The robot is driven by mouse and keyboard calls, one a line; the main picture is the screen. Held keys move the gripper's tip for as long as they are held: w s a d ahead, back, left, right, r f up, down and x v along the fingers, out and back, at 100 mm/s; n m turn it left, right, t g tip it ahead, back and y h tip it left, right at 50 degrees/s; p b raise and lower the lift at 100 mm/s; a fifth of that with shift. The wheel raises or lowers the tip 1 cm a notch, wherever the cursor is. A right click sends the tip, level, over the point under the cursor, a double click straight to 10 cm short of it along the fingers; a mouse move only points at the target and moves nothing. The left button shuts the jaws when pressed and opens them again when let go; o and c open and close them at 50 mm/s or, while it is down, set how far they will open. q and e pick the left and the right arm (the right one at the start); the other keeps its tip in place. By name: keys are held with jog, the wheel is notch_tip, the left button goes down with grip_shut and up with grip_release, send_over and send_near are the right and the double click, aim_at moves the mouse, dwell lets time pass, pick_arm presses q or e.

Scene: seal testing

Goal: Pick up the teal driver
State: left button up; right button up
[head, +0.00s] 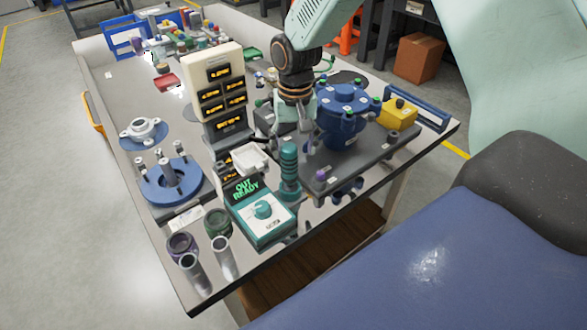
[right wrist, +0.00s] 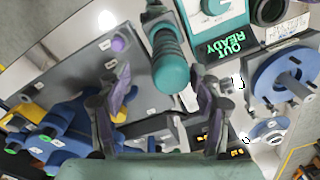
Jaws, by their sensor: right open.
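The teal driver (head: 289,168) stands upright with its ribbed handle up, just behind the teal-edged control box. In the right wrist view, the driver (right wrist: 168,58) shows its rounded handle end toward the camera, near the gap between the fingertips and closer to the right-hand finger. My right gripper (head: 294,142) is above and around the level of the driver's top, pointing down. In the right wrist view its two fingers (right wrist: 158,88) are spread apart, with nothing held. The driver's lower end is partly hidden. My left gripper is not in view.
The control box (head: 262,214) with a knob and "OUT READY" display stands close in front. A dark grey plate (head: 345,162) bearing a blue fixture (head: 340,112) lies to the right. A tower of lit displays (head: 214,88) rises behind left. Grey tubes (head: 194,272) stand near the front corner.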

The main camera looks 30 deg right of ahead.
aim_at(290, 170)
jog(key=f, duration=0.1)
jog(key=a+f, duration=0.1)
jog(key=f, duration=0.1)
jog(key=shift+w+a, duration=0.15)
jog(key=shift+w, duration=0.1)
jog(key=f, duration=0.2)
jog(key=f+b, duration=0.1)
jog(key=f, duration=0.1)
jog(key=shift+s+d+f, duration=0.1)
jog(key=shift+s+d, duration=0.15)
jog(key=shift+w+a+f, duration=0.1)
jog(key=shift+w+a, duration=0.1)
jog(key=shift+a, duration=0.1)
jog(key=shift+s+d, duration=0.15)
jog(key=shift+d, duration=0.1)
jog(key=c, duration=0.5)
jog(key=shift+a, duration=0.2)
jog(key=c, duration=0.3)
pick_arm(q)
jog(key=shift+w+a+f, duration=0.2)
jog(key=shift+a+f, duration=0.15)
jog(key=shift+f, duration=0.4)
pick_arm(e)
jog(key=shift+d, duration=0.1)
grip_shut()
